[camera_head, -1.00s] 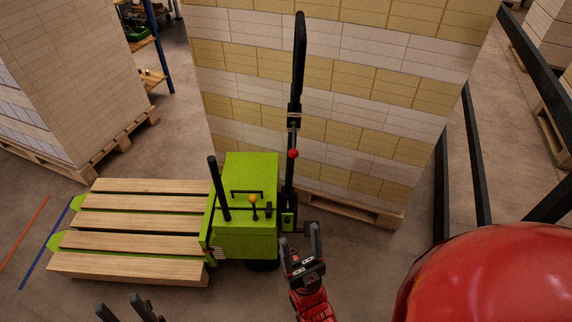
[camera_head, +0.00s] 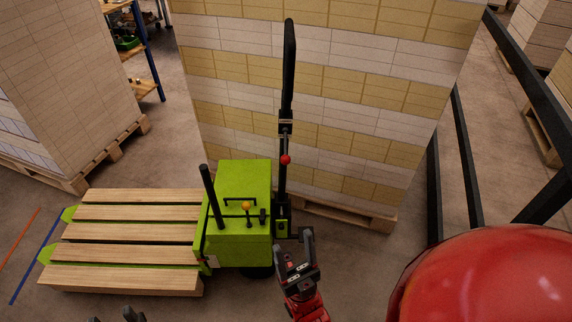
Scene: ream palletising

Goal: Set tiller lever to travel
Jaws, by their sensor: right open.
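The tiller (camera_head: 288,85) is a tall black upright pole with a loop handle, at the right end of the green pallet truck (camera_head: 243,190). A small lever with a red knob (camera_head: 285,160) sits partway up the tiller. A yellow-orange knob (camera_head: 246,206) stands on top of the green body. My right gripper (camera_head: 292,250) is open and empty, low at the right of the tiller base and well below the red knob. My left gripper (camera_head: 116,318) shows only as dark fingertips at the bottom edge, below the wooden slats.
A pallet (camera_head: 100,240) with wooden slats rests on the truck's forks. A tall stack of reams (camera_head: 375,90) stands right behind the tiller. Another stack (camera_head: 65,80) is at the left. A dark rail (camera_head: 466,160) runs along the right. Floor between left stack and truck is clear.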

